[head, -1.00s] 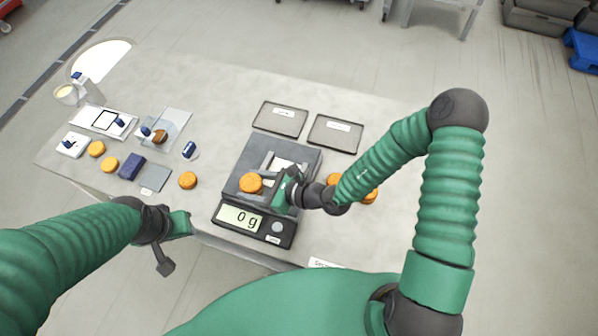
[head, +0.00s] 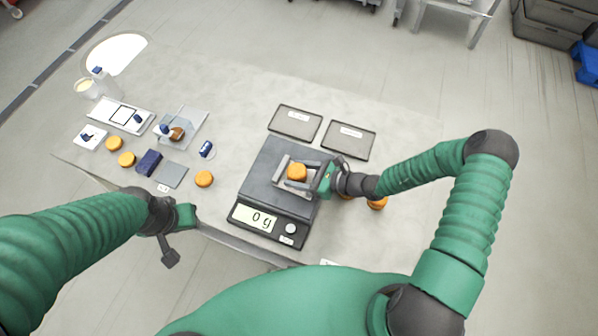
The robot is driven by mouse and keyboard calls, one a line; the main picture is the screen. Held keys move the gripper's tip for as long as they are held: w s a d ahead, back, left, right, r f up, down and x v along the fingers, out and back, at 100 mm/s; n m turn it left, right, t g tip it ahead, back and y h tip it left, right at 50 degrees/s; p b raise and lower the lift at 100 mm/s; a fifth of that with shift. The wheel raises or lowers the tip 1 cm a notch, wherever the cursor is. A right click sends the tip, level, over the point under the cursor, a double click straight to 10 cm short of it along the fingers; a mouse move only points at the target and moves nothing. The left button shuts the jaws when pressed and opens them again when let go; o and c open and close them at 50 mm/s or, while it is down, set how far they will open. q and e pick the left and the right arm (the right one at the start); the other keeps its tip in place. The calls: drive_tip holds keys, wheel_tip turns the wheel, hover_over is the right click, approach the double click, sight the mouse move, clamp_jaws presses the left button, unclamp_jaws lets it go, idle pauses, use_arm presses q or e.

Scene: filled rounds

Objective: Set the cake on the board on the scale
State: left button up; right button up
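A black scale (head: 262,185) stands near the table's front edge, its display reading 0 g. A small pale board (head: 283,188) lies on its platform, partly hidden by the cake and my gripper. A round orange cake (head: 297,172) is over the board, between the fingers of my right gripper (head: 298,173), which looks shut on it. I cannot tell whether the cake touches the board. My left gripper (head: 182,226) hangs off the table's front edge, away from the scale; its finger opening cannot be made out.
Two dark trays (head: 296,122) (head: 348,140) lie behind the scale. More orange cakes lie at left (head: 204,179) and right (head: 377,203), the latter by my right arm. A dark blue block (head: 149,162), a grey pad (head: 172,175) and a clear stand (head: 186,125) are at left.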

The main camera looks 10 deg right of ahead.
drive_tip(key=o, duration=0.3)
drive_tip(key=shift+a, duration=0.4)
drive_tip(key=shift+o, duration=0.2)
drive_tip(key=shift+d, duration=0.6)
drive_tip(key=v, duration=0.3)
drive_tip(key=b+v, duration=0.1)
drive_tip(key=shift+d+f, duration=0.15)
drive_tip(key=shift+d, duration=0.35)
drive_tip(key=s+d+r+n+g+h, duration=0.1)
drive_tip(key=s+r+n+g+h, duration=0.1)
drive_tip(key=s+n+g, duration=0.35)
drive_tip(key=s+d+r+n+g+h, duration=0.2)
drive_tip(key=s+n, duration=0.5)
drive_tip(key=s, duration=0.2)
use_arm(q)
drive_tip(key=shift+a+f+b, duration=0.2)
drive_tip(key=shift+f, duration=0.3)
drive_tip(key=shift+a+f+b, duration=0.15)
drive_tip(key=shift+a+f, duration=0.05)
drive_tip(key=shift+f, duration=0.25)
use_arm(e)
wheel_tip(320, 180, up, 9)
drive_tip(key=w+d+n+t+h, duration=0.1)
drive_tip(key=n+h, duration=0.5)
drive_tip(key=n, duration=0.6)
drive_tip(key=shift+d+n+t+h, duration=0.25)
drive_tip(key=shift+n+t+h, duration=0.15)
drive_tip(key=shift+t, duration=0.25)
